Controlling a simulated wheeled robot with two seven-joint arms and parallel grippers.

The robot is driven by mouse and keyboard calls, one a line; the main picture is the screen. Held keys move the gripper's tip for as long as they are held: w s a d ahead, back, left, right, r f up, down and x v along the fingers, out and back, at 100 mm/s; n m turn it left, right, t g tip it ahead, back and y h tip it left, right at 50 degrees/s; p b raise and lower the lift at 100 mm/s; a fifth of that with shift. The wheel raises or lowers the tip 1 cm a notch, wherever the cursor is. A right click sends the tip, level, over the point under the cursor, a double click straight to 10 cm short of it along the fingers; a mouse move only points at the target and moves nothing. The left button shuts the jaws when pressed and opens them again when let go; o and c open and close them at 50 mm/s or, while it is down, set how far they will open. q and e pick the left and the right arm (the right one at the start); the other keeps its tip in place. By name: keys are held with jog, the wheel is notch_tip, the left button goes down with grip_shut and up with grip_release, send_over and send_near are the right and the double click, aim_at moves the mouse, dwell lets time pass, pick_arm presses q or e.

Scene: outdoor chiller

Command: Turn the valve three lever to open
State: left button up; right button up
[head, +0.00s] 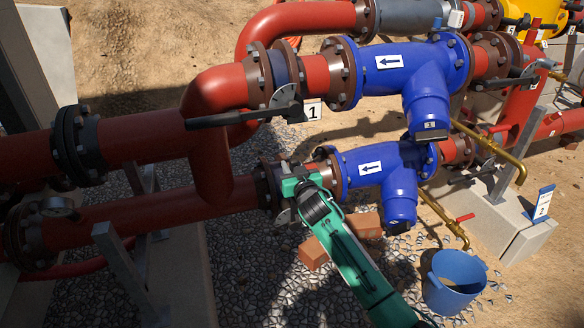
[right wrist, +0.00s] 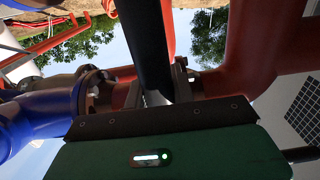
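My right gripper (head: 300,186) is at the lower red pipe, beside the flange left of the lower blue strainer (head: 393,178). In the right wrist view a black lever (right wrist: 148,45) runs down between the fingers of my right gripper (right wrist: 158,90). The fingers lie close against both its sides and look shut on it. The head view hides this lever and its valve's number behind my gripper. The upper valve has a black lever (head: 217,120) pointing left along the pipe and a tag marked 1 (head: 313,111). My left gripper is out of view.
The upper red pipe (head: 140,136) and upper blue strainer (head: 412,72) run close above my right gripper. Bricks (head: 313,252) lie on the gravel beside my arm. A blue bucket (head: 455,284) stands at lower right. Brass drain pipes (head: 490,148) stick out on the right.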

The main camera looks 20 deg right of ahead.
grip_shut()
dwell(1.1)
